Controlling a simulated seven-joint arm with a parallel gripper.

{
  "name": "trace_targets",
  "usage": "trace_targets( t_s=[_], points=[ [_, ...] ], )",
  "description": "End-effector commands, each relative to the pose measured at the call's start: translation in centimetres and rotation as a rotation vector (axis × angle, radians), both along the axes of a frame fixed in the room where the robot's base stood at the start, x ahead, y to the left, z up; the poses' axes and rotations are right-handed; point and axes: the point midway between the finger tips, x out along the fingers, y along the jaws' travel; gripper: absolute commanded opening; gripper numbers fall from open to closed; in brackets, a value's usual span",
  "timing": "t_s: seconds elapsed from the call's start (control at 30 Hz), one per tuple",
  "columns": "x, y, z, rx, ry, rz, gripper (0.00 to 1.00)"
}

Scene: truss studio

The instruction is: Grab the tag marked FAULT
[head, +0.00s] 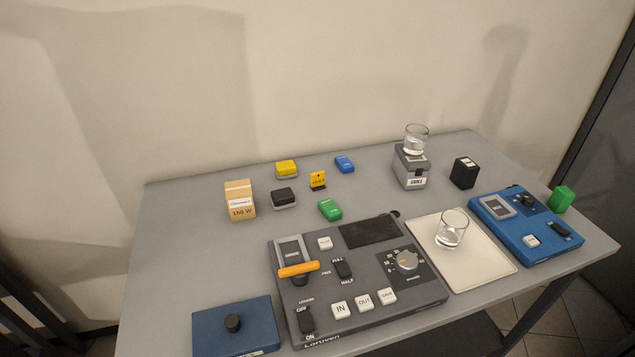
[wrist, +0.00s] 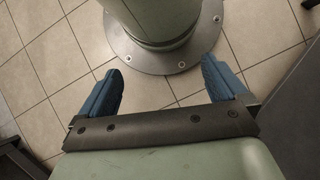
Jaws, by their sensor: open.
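A small yellow tag (head: 318,180) with dark print stands on a dark foot toward the back of the grey table. Its print is too small to read for certain in the head view. It stands between a black-topped block and a blue block, behind a green block. My gripper (wrist: 165,85) shows only in the wrist view. Its two blue fingers are wide apart with nothing between them. It points down at the tiled floor and my round base plate, away from the table.
Near the tag are a yellow block (head: 286,169), the black-topped block (head: 284,198), the blue block (head: 345,164) and the green block (head: 330,209). A dark control panel (head: 350,318) lies in front. Glasses stand on a pale mat (head: 480,262) and a grey box (head: 411,168).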

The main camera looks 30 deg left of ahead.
Motion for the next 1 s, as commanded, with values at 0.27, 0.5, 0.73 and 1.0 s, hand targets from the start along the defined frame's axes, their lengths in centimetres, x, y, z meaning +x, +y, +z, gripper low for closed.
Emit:
trace_targets(
  t_s=[0.27,0.5,0.73,1.0],
  points=[
    [0.0,0.0,0.0,0.000,0.000,0.000,0.72],
    [0.0,0.0,0.0,0.000,0.000,0.000,0.49],
    [0.0,0.0,0.0,0.000,0.000,0.000,0.43],
    [2.7,-0.8,-0.7,0.005,-0.055,-0.062,0.43]
  ],
)
